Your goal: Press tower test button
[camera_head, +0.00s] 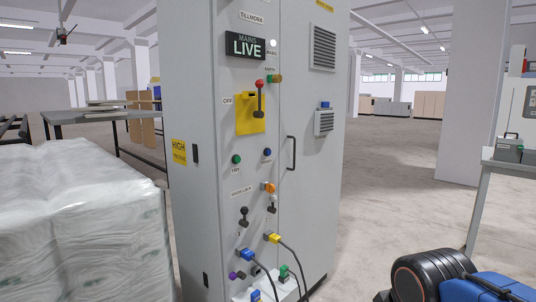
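A tall grey cabinet (210,60) stands upright in the centre, with controls down its front. A green round button (236,159) sits above a small label that seems to read "TRY". A dark blue button (267,153) is to its right; its label is too small to read. I cannot tell which control is the tower test button. A red-knobbed lever (260,98) is on a yellow plate (245,126) beside an "OFF" label. A dark sign (246,46) reads "MAINS LIVE". My gripper is not in view.
Blue and yellow plugs with dark cables (290,250) hang low on the cabinet front. A plastic-wrapped stack (80,220) stands close on the left. A table (75,116) is behind it. A bench (483,185) is at the right edge. Open floor (390,190) lies right of the cabinet.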

